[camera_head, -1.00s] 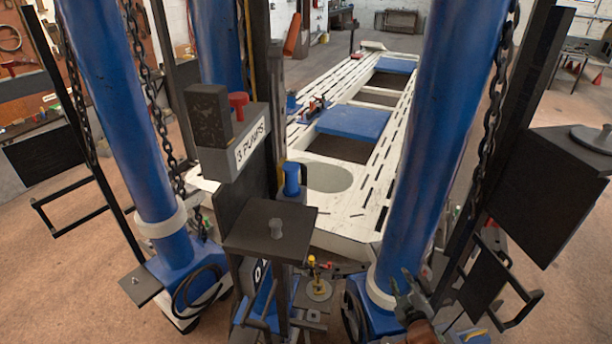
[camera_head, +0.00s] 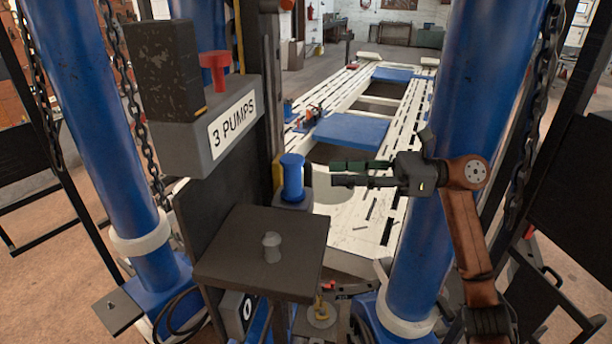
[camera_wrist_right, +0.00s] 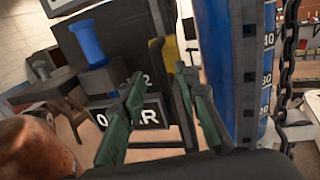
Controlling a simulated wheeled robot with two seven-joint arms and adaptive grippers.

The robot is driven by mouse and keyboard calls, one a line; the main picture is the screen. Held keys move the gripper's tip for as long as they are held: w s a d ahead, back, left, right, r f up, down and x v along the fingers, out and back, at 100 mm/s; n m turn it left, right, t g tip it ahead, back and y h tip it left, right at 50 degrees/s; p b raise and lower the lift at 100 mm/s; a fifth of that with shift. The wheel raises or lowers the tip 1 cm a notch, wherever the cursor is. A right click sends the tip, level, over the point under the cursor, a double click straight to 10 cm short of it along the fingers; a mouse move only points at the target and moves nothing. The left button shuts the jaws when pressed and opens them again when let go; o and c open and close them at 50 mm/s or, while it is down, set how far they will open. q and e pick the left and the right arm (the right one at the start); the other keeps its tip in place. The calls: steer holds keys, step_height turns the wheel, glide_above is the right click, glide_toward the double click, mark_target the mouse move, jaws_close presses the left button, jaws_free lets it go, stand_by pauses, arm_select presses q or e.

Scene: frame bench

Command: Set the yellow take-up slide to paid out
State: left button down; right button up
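I cannot identify the yellow take-up slide for certain. A narrow yellow strip (camera_head: 277,172) shows on the dark upright behind the blue knob (camera_head: 292,178), partly hidden. In the right wrist view a yellow piece (camera_wrist_right: 172,60) stands beyond the fingers. A small yellow part (camera_head: 319,301) is low down, below the dark plate. My right gripper (camera_head: 333,173) is open and empty, with its fingers pointing left just right of the blue knob, apart from it. In the right wrist view the open gripper (camera_wrist_right: 166,92) shows its green fingers spread. My left gripper is not in view.
A grey box labelled "3 PUMPS" (camera_head: 232,130) with a red knob (camera_head: 215,68) stands at the left. A dark plate with a peg (camera_head: 250,262) juts out in front. Blue columns (camera_head: 462,130) with chains flank the white lift frame (camera_head: 335,222).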

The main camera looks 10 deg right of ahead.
mark_target(311, 173)
steer(key=a, duration=0.2)
steer(key=a+p, duration=0.1)
steer(key=a, duration=0.1)
steer(key=w+a, duration=0.1)
steer(key=a, duration=0.1)
steer(key=shift+w+a, duration=0.1)
steer(key=shift+a, duration=0.5)
steer(key=shift+c, duration=0.3)
jaws_close()
steer(key=shift+p, duration=0.3)
